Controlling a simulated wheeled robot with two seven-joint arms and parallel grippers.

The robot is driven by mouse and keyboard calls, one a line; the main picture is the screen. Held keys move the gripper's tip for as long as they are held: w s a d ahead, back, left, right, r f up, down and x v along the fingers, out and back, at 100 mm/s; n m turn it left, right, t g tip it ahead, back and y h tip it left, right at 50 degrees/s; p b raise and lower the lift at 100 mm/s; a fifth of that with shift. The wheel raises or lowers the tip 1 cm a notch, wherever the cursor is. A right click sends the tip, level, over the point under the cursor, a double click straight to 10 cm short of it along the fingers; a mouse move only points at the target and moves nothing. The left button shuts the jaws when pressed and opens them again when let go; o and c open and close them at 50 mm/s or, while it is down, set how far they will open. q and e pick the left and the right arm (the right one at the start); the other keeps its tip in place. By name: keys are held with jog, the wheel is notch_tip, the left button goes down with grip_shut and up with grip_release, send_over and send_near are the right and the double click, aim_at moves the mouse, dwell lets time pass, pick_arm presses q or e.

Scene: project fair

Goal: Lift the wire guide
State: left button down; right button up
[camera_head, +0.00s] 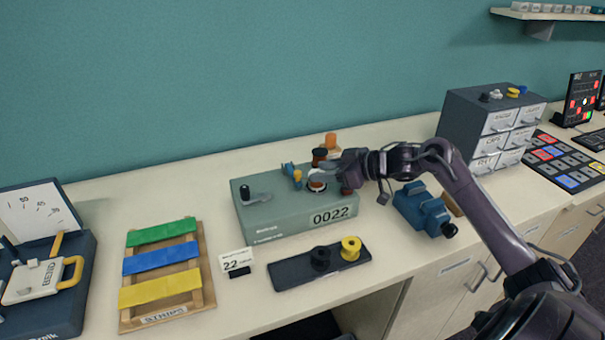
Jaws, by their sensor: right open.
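The grey-green winding box (285,226) stands on the counter, with a counter reading 0022 on its front. A crank with a black knob (245,191) is at the left of its top. A small blue and orange part (293,174), which may be the wire guide, stands at the back middle of the top. A dark and copper-coloured round piece (316,186) is just right of it. My right gripper (325,172) is over the right part of the box, close to these parts. Its fingers are small and partly merge with them; I see nothing held. My left gripper is not in view.
A dark tray (290,274) with a black and a yellow spool lies in front of the box. A blue vise (422,209) stands right, near my arm. A grey drawer cabinet (462,125) is behind it. A strips board (131,302) and a bending device (30,310) are left.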

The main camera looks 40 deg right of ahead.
aim_at(300, 173)
jog(key=p+x, duration=0.1)
jog(key=x, duration=0.4)
jog(key=shift+w+a, duration=0.1)
jog(key=shift+w, duration=0.15)
jog(key=shift+f, duration=0.1)
jog(key=shift+c, duration=0.4)
grip_shut()
